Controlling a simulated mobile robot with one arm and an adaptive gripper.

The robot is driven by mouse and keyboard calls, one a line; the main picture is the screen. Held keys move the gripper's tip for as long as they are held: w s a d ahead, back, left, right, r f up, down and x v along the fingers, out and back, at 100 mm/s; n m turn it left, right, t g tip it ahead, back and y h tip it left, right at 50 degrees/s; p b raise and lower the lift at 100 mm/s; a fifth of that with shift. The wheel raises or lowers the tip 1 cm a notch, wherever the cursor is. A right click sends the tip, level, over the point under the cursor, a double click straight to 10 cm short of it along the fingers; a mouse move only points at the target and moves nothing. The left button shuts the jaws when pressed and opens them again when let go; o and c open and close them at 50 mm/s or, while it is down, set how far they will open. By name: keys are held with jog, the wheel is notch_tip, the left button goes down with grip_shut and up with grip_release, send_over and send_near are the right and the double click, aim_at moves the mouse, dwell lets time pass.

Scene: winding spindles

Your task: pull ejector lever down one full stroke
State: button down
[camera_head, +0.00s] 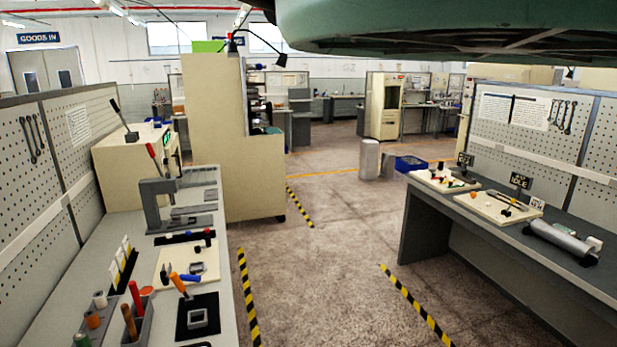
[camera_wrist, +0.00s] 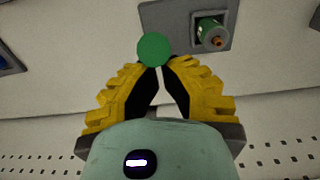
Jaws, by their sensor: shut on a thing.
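In the wrist view my gripper (camera_wrist: 158,68), with yellow fingers and black inner pads, has its fingertips drawn together at a round green knob (camera_wrist: 154,49). It is shut on this knob, which looks like the end of the ejector lever. The lever's shaft is hidden behind the knob and fingers. A green cylindrical piece with an orange-brown centre (camera_wrist: 210,33) sits in a dark grey fixture (camera_wrist: 183,17) just beyond, to the upper right. The head view does not show my gripper, and I cannot pick out the green knob there.
A pale surface surrounds the fixture, with perforated panel along the bottom of the wrist view. In the head view, a left bench (camera_head: 112,243) carries a red-handled press (camera_head: 160,195) and tools. A right bench (camera_head: 470,222) holds boards. The floor between (camera_head: 320,260) is clear.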

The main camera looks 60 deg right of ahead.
jog(key=shift+s+d+f, duration=0.1)
jog(key=shift+s+d, duration=0.1)
jog(key=shift+d, duration=0.1)
jog(key=shift+s+d, duration=0.1)
jog(key=shift+s+d+f+p, duration=0.2)
jog(key=shift+s+d+p, duration=0.1)
jog(key=shift+d+p, duration=0.2)
jog(key=shift+s+f, duration=0.1)
jog(key=shift+f, duration=0.05)
jog(key=shift+d, duration=0.1)
